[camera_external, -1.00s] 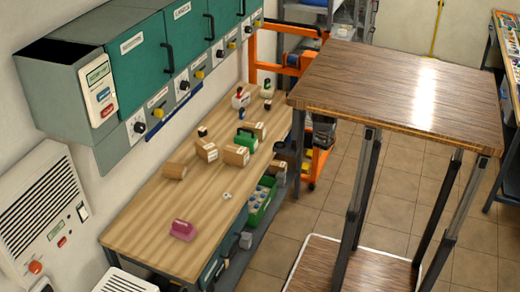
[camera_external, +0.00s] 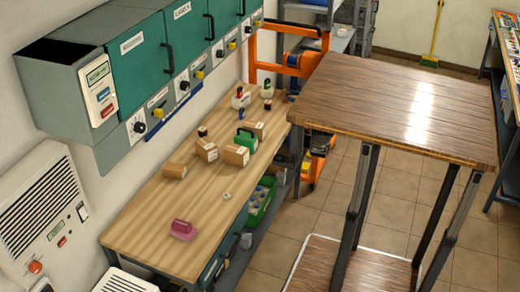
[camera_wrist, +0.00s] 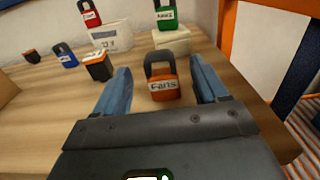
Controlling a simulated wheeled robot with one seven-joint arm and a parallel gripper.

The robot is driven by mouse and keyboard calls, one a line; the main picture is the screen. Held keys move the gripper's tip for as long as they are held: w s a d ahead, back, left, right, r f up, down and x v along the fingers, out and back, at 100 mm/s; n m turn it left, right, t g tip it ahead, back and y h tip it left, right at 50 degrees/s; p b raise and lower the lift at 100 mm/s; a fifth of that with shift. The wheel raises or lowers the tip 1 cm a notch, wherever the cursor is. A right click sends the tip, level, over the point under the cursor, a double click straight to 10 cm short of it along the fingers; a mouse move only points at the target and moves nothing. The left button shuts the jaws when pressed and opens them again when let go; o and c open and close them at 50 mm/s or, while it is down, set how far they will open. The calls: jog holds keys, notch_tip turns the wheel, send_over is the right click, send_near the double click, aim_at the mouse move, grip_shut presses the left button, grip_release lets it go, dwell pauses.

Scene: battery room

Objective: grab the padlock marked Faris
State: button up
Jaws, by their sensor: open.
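The padlock marked Faris (camera_wrist: 163,86) is orange-red with a dark shackle and a white label. It stands upright on the wooden bench in the wrist view, facing me. My gripper (camera_wrist: 159,72) is open, its two blue fingers pointing forward on either side of the padlock, with visible gaps on both sides. I cannot tell how deep it sits between the fingertips. I cannot make out my gripper or the Faris label in the external view.
Around it in the wrist view are a blue padlock (camera_wrist: 66,55), a dark orange-edged block (camera_wrist: 98,67), a red padlock (camera_wrist: 89,13) by a white box (camera_wrist: 108,35), and a green padlock (camera_wrist: 165,15) on a pale box (camera_wrist: 171,41). An orange frame (camera_wrist: 229,25) stands right.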

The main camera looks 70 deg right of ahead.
jog(key=w, duration=0.5)
jog(key=shift+w, duration=0.1)
jog(key=c, duration=1)
jog(key=shift+c, duration=0.6)
